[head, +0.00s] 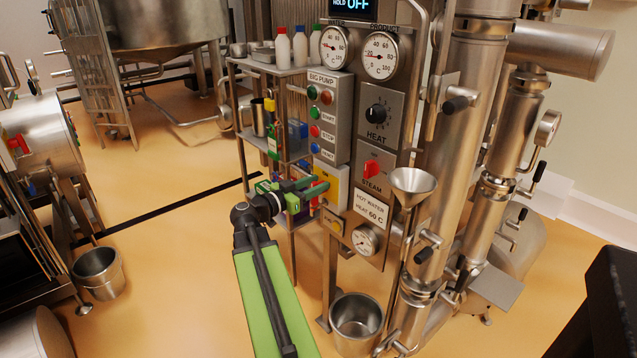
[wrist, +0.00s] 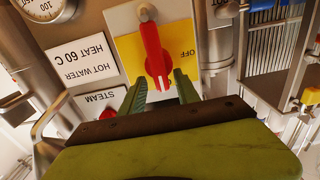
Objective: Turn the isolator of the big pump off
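The big pump's isolator is a red handle (wrist: 152,50) on a yellow plate (wrist: 185,42) marked OFF. The wrist view is upside down, and there the handle stands nearly upright, with the OFF lettering to its right. The yellow plate also shows in the head view (head: 338,187), below the grey BIG PUMP panel (head: 327,125); my gripper partly hides it. My gripper (wrist: 160,90) is open, its two green fingers apart on either side of the handle's near end, with gaps showing. In the head view my gripper (head: 318,187) is at the plate's front.
A red STEAM switch (head: 372,168) and a HEAT knob (head: 376,113) sit right of the isolator. A metal funnel (head: 413,182) stands further right, above a bucket (head: 356,318). A shelf (head: 275,67) with bottles is behind on the left. Open floor (head: 180,260) lies left of my arm.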

